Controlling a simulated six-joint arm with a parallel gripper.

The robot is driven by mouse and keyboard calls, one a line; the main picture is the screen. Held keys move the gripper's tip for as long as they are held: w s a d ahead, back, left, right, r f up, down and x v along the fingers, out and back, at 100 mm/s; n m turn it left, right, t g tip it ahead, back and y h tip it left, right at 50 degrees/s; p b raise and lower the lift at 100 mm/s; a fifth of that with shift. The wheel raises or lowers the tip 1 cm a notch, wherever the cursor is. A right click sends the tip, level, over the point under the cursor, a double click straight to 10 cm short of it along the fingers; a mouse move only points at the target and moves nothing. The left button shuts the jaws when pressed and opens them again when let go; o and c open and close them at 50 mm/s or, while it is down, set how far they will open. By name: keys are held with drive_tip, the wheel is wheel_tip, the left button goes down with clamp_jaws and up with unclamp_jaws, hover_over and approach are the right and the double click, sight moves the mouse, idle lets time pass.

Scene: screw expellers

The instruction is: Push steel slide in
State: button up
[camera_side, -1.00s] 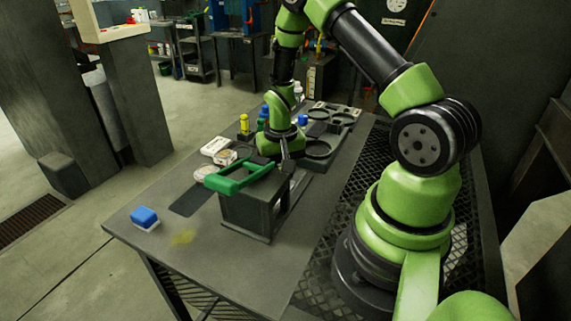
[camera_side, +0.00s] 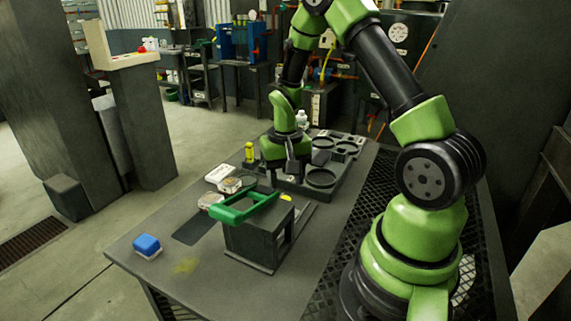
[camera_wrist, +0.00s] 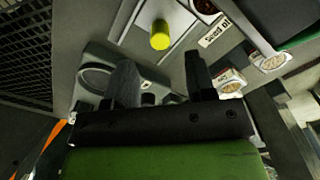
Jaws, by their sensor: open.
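A dark box-shaped press (camera_side: 250,245) with a green frame (camera_side: 245,207) on top stands near the middle of the table. A flat grey plate, which looks like the steel slide (camera_wrist: 185,22), has a yellow knob (camera_wrist: 160,35) in the wrist view. In the side view the yellow knob (camera_side: 287,198) just shows behind the press; most of the plate is hidden there. My gripper (camera_side: 293,166) is behind the press, pointing down, apart from the knob. Its two fingers (camera_wrist: 160,72) are spread and empty in the wrist view, with the knob beyond the gap.
A dark tray with round recesses (camera_side: 347,158) lies behind the gripper. A blue-topped block (camera_side: 147,245) sits at the table's front left. The front table area is mostly clear.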

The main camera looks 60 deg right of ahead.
wheel_tip(320, 180, up, 4)
drive_tip(key=shift+r, duration=0.1)
